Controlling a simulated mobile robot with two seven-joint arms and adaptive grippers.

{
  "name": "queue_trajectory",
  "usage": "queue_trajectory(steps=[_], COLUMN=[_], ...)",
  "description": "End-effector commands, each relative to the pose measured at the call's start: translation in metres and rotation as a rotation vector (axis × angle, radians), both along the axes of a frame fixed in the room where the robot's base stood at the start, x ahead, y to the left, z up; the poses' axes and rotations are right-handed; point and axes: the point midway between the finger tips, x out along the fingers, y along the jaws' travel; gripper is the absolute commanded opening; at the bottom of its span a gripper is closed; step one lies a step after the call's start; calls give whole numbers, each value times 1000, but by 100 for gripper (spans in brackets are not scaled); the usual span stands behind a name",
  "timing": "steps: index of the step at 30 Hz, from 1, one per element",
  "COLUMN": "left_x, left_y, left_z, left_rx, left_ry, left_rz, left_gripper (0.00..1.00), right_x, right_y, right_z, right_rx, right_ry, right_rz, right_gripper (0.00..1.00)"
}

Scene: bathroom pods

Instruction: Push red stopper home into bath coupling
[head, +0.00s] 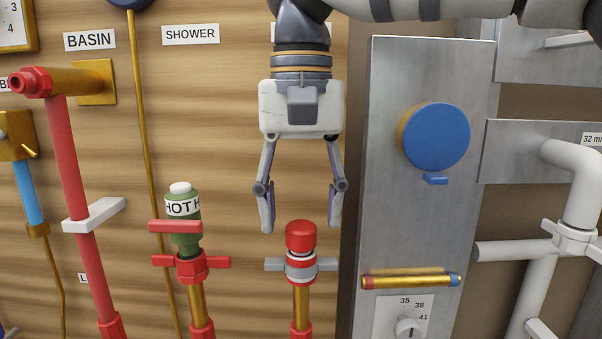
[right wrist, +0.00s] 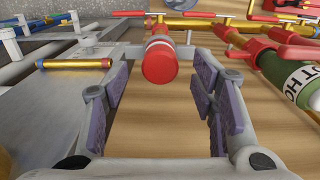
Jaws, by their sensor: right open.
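The red stopper (head: 300,236) stands upright at the top of a coupling (head: 300,267) with red and white bands and grey side lugs, on a vertical brass pipe. My right gripper (head: 301,226) hangs from above with its fingers pointing down. Its two fingers are open, one to each side of the stopper's top, with clear gaps and no touch seen. In the right wrist view the stopper (right wrist: 160,62) shows beyond and between the open fingertips. How deep the stopper sits in the coupling is hard to tell. My left gripper is not in view.
Left of the coupling stands a green bottle-like fitting (head: 182,217) marked HOT on a red valve. A red pipe (head: 72,190) with a white clip is further left. A grey metal panel (head: 385,150) with a blue knob (head: 436,137) and brass bar (head: 410,281) is close on the right.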

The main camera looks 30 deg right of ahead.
Motion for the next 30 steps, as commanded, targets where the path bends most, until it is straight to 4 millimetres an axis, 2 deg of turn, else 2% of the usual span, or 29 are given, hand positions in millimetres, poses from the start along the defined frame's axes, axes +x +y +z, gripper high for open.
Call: queue_trajectory(steps=[1,6,10,14,30], left_x=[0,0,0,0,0], left_y=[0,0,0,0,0], left_z=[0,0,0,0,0], left_rx=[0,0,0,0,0], left_ry=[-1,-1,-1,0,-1], left_rz=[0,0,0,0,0], left_gripper=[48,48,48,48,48], right_x=[1,0,0,0,-1], right_y=[1,1,1,1,1], right_z=[15,58,78,84,84], right_rx=[1,1,-1,0,0], right_ry=[-6,-4,-2,0,0], right_rz=[-2,-1,-1,1,1], right_gripper=[52,52,52,52,52])
